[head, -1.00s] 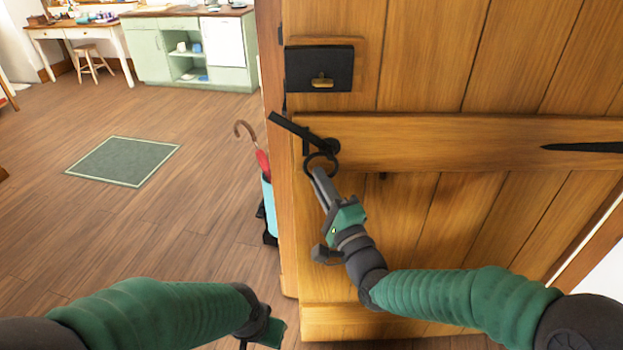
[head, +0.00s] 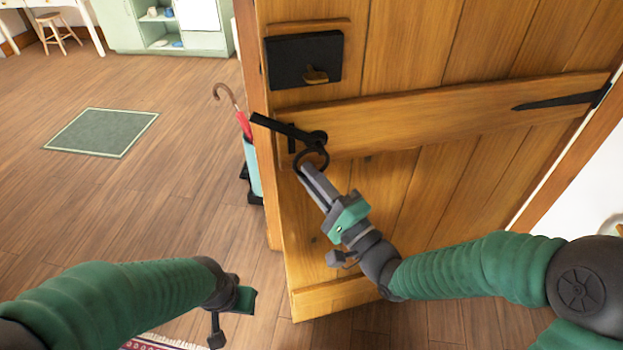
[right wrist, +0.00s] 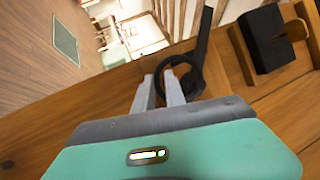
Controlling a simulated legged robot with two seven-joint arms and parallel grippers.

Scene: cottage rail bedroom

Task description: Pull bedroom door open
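A black ring handle (head: 312,160) hangs below a black latch bar (head: 285,127) near the door's left edge. My right gripper (head: 306,172) has its two fingers at the ring; in the right wrist view the ring (right wrist: 176,72) passes between the fingertips (right wrist: 158,80), which look closed on it. My left gripper (head: 230,312) is low in the head view, away from the door, its fingers partly hidden.
A black lock box (head: 303,60) is on the door above the latch. An umbrella stand (head: 252,168) with an umbrella is just beyond the door's left edge. A green mat (head: 102,132) lies on open wooden floor. A patterned rug edge (head: 155,342) shows at the bottom.

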